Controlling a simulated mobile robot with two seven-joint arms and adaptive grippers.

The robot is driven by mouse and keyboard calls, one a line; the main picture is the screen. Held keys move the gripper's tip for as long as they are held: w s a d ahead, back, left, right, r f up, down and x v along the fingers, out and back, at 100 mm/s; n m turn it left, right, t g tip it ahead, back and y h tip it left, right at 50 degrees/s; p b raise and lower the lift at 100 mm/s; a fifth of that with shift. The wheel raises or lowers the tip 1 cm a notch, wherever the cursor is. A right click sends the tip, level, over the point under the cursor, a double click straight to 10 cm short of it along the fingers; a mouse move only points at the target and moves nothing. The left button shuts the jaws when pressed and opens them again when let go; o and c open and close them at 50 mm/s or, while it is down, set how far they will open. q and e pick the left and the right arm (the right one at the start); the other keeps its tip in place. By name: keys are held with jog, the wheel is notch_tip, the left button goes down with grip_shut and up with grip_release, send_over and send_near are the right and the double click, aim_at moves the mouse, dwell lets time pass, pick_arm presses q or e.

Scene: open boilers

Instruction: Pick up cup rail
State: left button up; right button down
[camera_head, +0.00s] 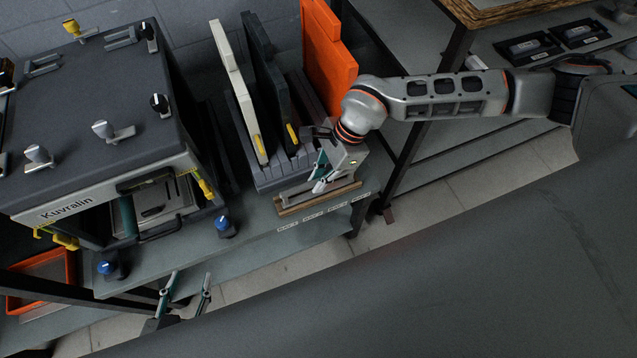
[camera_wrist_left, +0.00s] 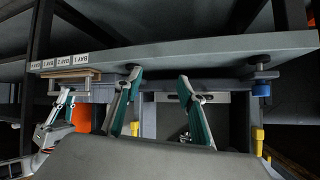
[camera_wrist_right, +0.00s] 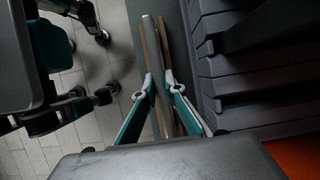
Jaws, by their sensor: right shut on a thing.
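The cup rail (camera_head: 318,201) is a long, narrow piece with a grey metal middle and wooden edges. It lies at the front edge of the shelf, before the slotted rack. My right gripper (camera_head: 322,182) is over it with its fingers shut on it. In the right wrist view the rail (camera_wrist_right: 151,50) runs lengthwise between the fingertips (camera_wrist_right: 160,85). Part of it is hidden by the fingers. In the left wrist view the rail (camera_wrist_left: 72,76) shows at the left. My left gripper (camera_head: 184,292) is open and empty, low in front of the shelf; its spread fingers (camera_wrist_left: 160,85) show in its wrist view.
The slotted rack (camera_head: 290,178) holds white, black and orange upright boards behind the rail. The Kuvralin boiler (camera_head: 90,120) stands to the left, with blue-topped knobs (camera_head: 222,224) before it. An orange tray (camera_head: 35,280) is at lower left. Dark shelving stands to the right.

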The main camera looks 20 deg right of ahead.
jog(key=shift+r, duration=0.1)
jog(key=shift+r, duration=0.25)
pick_arm(q)
jog(key=shift+y, duration=0.3)
jog(key=r+p, duration=0.1)
jog(key=p, duration=0.1)
jog(key=a+r+p, duration=0.1)
jog(key=r+p, duration=0.1)
jog(key=w+r+p, duration=0.1)
jog(key=p, duration=0.2)
jog(key=shift+a+r, duration=0.2)
jog(key=shift+r, duration=0.2)
pick_arm(e)
notch_tip(320, 180, up, 24)
jog(key=shift+r, duration=0.25)
jog(key=shift+f, duration=0.1)
